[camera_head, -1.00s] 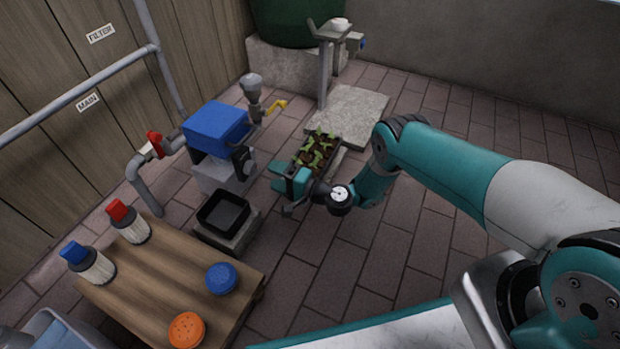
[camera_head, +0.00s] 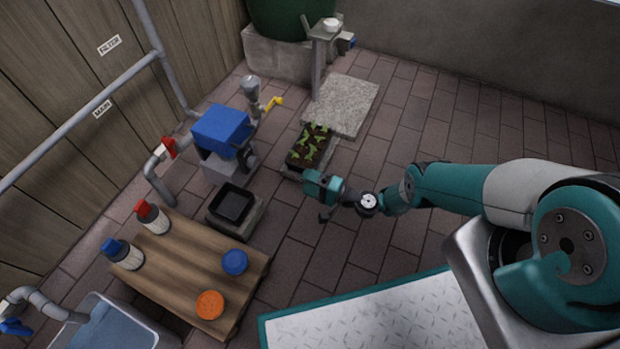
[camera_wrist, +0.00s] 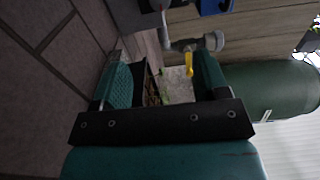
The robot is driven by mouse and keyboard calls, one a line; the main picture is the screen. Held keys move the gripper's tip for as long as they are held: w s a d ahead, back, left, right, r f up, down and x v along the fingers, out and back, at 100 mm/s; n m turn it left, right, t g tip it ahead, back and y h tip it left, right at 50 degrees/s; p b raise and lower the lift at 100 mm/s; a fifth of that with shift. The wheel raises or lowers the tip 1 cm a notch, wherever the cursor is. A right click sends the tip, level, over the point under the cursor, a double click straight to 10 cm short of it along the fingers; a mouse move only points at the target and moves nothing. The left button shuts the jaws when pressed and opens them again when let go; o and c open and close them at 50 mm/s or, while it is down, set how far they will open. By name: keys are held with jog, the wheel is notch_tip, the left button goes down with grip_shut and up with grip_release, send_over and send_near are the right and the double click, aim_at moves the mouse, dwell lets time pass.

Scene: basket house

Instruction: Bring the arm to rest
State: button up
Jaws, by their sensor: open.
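My gripper (camera_head: 318,201) is teal and black. In the head view it hangs over the brick floor, in front of the seedling tray, holding nothing. In the wrist view my gripper (camera_wrist: 163,88) shows its two fingers apart, with empty space between them. My arm reaches in from the right side of the head view, with its elbow bent.
The seedling tray (camera_head: 298,158) stands on a slab beyond my gripper. A black bin (camera_head: 249,205), a blue pump (camera_head: 221,122) and a wooden table (camera_head: 186,258) with bottles and lids stand to the left. Brick floor (camera_head: 420,130) lies open behind my arm.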

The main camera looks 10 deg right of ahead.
dwell(0.5)
jog(key=w+a+r+n+g+p, duration=0.1)
jog(key=w+a+r+n+g, duration=0.2)
jog(key=w+r, duration=0.6)
jog(key=a+r+n+g+h+p, duration=0.3)
jog(key=r+n+g, duration=0.4)
jog(key=r, duration=2.1)
jog(key=s+r+n+h+p, duration=0.25)
jog(key=s+r, duration=0.45)
jog(key=r, duration=0.5)
jog(key=s+d+r+n+h+p, duration=0.1)
jog(key=s+d+r+h, duration=0.2)
jog(key=s, duration=0.6)
jog(key=s+d+r+n+g+p, duration=0.1)
jog(key=s+d+r, duration=0.3)
jog(key=s, duration=0.5)
jog(key=s+d+r+h+p, duration=0.15)
jog(key=s+r, duration=0.35)
jog(key=s, duration=0.5)
notch_tip(320, 180, up, 37)
jog(key=p, duration=3.6)
jog(key=shift+w+d+r, duration=0.15)
jog(key=shift+w, duration=0.2)
